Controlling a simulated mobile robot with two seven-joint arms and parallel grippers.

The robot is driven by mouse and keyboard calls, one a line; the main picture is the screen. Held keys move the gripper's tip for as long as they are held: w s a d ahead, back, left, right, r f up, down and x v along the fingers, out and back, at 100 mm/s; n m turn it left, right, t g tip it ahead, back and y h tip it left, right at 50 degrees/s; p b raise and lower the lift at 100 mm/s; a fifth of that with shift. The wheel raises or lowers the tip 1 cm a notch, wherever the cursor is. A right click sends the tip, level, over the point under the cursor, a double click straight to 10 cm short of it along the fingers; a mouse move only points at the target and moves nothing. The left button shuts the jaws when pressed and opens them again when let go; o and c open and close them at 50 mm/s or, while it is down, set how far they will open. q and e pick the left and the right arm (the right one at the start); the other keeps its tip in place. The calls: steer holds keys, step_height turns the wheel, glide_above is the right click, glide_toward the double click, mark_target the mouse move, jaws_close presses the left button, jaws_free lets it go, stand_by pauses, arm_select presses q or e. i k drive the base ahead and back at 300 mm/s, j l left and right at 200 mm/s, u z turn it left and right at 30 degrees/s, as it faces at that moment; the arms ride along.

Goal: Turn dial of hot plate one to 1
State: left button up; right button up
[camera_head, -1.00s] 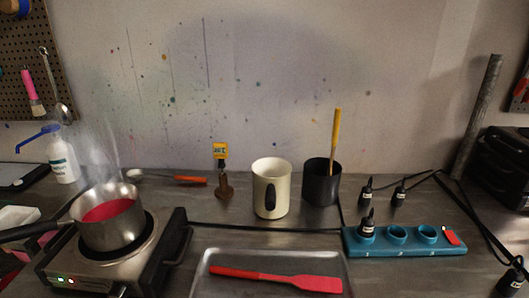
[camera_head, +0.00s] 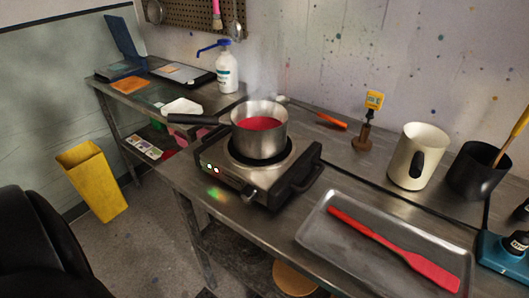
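The hot plate (camera_head: 227,178) stands on the metal bench in the middle of the view. Its front panel shows a red and a green light at the left and a dial (camera_head: 249,191) further right; the dial's setting is too small to read. A steel saucepan (camera_head: 259,138) with red liquid sits on the burner, its black handle pointing left, with steam above it. Neither of my grippers is in view.
A metal tray (camera_head: 317,240) with a red spatula (camera_head: 390,247) lies right of the hot plate. A cream pitcher (camera_head: 418,158) and a black container (camera_head: 470,172) stand behind it. A white pump bottle (camera_head: 227,75) is at back left. A yellow bin (camera_head: 95,183) stands on the floor.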

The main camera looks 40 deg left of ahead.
mark_target(249, 193)
steer(key=u, duration=1.35)
